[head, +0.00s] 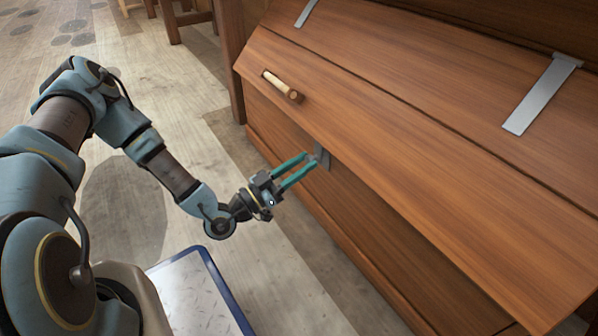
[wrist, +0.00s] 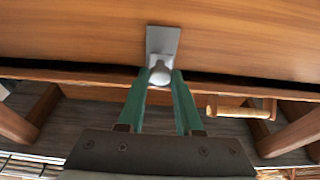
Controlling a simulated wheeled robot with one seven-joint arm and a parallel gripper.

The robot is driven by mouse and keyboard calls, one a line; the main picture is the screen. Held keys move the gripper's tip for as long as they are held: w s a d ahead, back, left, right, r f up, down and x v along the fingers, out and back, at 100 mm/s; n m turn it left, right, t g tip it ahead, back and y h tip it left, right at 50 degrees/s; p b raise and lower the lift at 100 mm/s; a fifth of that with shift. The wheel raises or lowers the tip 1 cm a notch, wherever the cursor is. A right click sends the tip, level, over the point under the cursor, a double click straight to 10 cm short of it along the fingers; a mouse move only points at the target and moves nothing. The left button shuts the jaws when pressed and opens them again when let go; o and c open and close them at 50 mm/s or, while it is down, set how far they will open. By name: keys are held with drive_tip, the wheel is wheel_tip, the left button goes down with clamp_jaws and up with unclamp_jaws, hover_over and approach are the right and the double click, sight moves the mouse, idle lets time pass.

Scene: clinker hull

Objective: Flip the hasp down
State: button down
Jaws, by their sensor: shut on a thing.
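The hasp (head: 322,157) is a small grey metal piece on the front of the wooden chest, just under the lid's front edge. In the wrist view its flat plate (wrist: 163,39) lies against the wood, with a rounded grey knob (wrist: 160,75) at its end. My gripper (head: 310,161) reaches it from the left with two teal fingers. In the wrist view the fingertips (wrist: 161,78) are on both sides of the knob, shut on it. The fingers partly cover the hasp in the head view, and its exact tilt is hard to tell.
The chest lid (head: 400,120) is down, with a wooden handle (head: 283,87) up and left of the hasp. Grey metal straps (head: 543,95) lie across the lid. Wooden furniture legs (head: 172,20) stand at the back. The floor (head: 190,75) left of the chest is clear.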

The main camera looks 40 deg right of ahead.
drive_tip(key=shift+d+f+h+b, duration=0.2)
drive_tip(key=shift+f+h+b, duration=0.05)
drive_tip(key=shift+h+b, duration=0.15)
drive_tip(key=c, duration=0.6)
unclamp_jaws()
drive_tip(key=shift+r, duration=0.1)
